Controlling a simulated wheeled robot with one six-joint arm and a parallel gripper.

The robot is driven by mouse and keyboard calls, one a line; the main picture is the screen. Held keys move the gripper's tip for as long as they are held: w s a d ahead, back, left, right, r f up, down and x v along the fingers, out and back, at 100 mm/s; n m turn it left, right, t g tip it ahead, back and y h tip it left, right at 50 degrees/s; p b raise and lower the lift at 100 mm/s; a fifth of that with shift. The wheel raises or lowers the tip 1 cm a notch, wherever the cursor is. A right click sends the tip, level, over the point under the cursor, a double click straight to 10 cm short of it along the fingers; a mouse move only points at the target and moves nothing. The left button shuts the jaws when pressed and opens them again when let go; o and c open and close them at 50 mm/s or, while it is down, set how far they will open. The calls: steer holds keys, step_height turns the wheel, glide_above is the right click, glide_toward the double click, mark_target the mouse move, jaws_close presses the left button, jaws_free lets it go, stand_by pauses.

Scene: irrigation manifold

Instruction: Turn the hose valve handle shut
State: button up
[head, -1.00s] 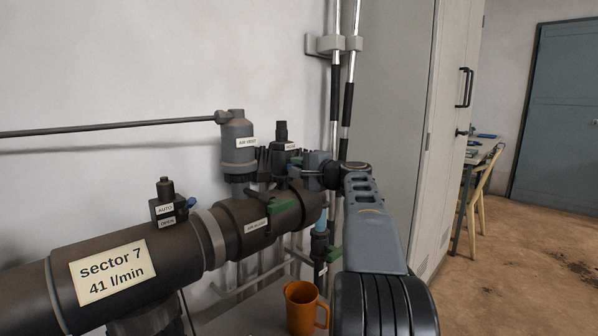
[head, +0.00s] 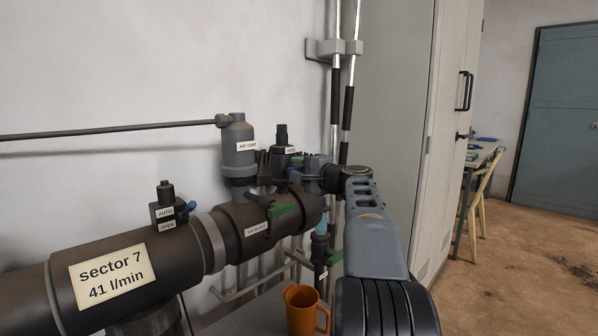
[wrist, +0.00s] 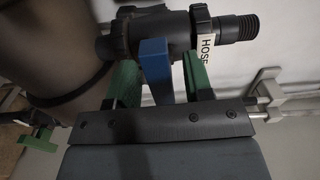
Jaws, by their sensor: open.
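In the wrist view the hose valve, a dark fitting (wrist: 180,32) with a HOSE label and a ribbed outlet, lies across the top. Its blue handle (wrist: 155,67) points down between the green fingers of my gripper (wrist: 158,80). The jaws are open, one finger on each side of the handle; a narrow gap shows at each side, and I see no grip. In the head view my gripper (head: 263,165) reaches left over the manifold pipe, beside the hose valve's black body (head: 282,150). The handle is mostly hidden there.
A green handle (head: 286,210) sits by the AIR BLEED label, just below my gripper. An AIR VENT cylinder (head: 238,147) stands left of it. Another blue-handled valve (head: 168,210) is further left. An orange mug (head: 302,310) stands below; a tall cabinet (head: 395,110) rises at right.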

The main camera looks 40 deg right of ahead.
steer(key=s+d+p, duration=0.1)
steer(key=s+d, duration=0.1)
steer(key=s, duration=1.1)
steer(key=shift+s+d, duration=0.2)
